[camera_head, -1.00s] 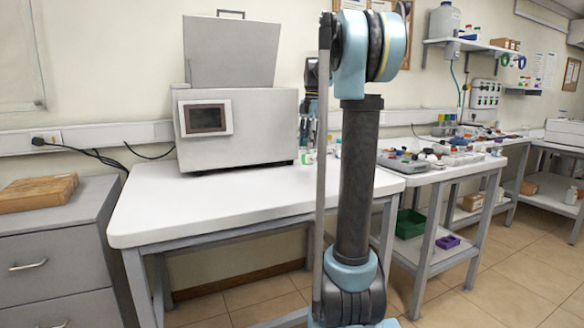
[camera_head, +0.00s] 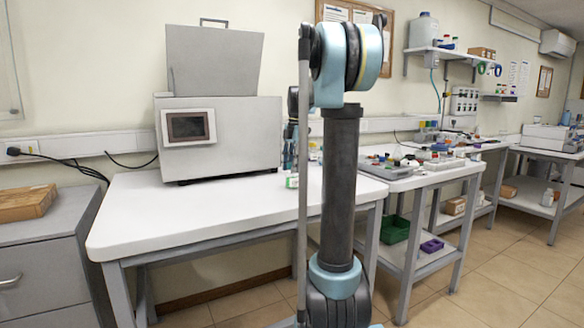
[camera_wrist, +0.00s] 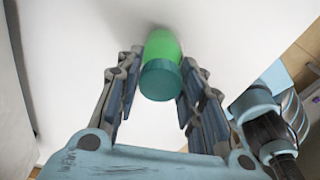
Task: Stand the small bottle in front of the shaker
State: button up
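The small bottle shows in the wrist view (camera_wrist: 161,52), with a bright green body and a teal cap towards the camera. In the head view the bottle (camera_head: 292,182) is a small white-and-green shape by the gripper (camera_head: 291,165), low over the right part of the table, partly hidden by my arm. A large grey box-shaped machine (camera_head: 240,135) with a small screen and raised lid, which I take as the shaker, stands at the back of that table.
The white table (camera_head: 200,210) is bare in front of the machine. A drawer cabinet (camera_head: 40,255) with a brown box (camera_head: 25,202) stands at left. A cluttered bench (camera_head: 425,182) stands at right, with a green bin (camera_head: 394,229) on its lower shelf.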

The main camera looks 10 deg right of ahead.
jog(key=shift+o, duration=0.7)
jog(key=shift+r, duration=0.1)
notch_tip(320, 180, up, 12)
jog(key=d, duration=0.1)
jog(key=s+f+m, duration=0.4)
jog(key=s, duration=0.2)
jog(key=s+a+f+m+t, duration=0.1)
jog(key=s+f+m, duration=0.2)
jog(key=s+f, duration=0.2)
jog(key=s+f+m, duration=0.4)
jog(key=s, duration=0.3)
jog(key=shift+s+a+f+m+h, duration=0.2)
jog(key=shift+s+f+m+h, duration=0.05)
jog(key=shift+s+m+h, duration=0.1)
jog(key=s+f+m+t, duration=0.1)
jog(key=s+f+m, duration=0.5)
jog(key=f, duration=0.5)
jog(key=s+f+m, duration=0.6)
jog(key=s+f, duration=0.4)
jog(key=f, duration=0.1)
jog(key=shift+s+t, duration=0.2)
jog(key=shift+t, duration=0.2)
